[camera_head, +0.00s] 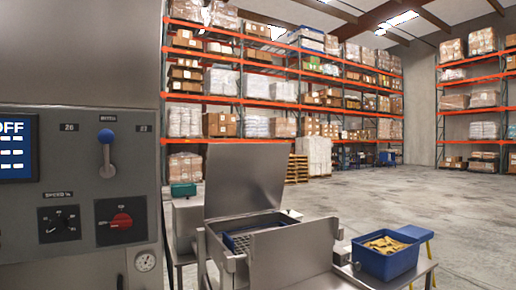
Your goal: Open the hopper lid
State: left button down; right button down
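The hopper lid (245,178) is a flat grey metal panel in the middle of the view. It stands raised, tilted up from the hopper (290,255), whose mouth is uncovered. A blue slotted tray or grate (240,242) shows inside the opening. The lower part of the hopper is cut off by the bottom edge. Neither of my grippers is in view.
A grey control panel (85,190) with a blue-knobbed lever (107,150) and a red rotary switch (121,221) fills the left. A blue bin (388,264) of yellowish pieces stands on a metal table at right. Open concrete floor (420,195) and tall racks (280,90) lie behind.

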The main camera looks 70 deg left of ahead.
aim_at(242, 179)
jog(key=i, duration=1.9)
jog(key=u, duration=2.75)
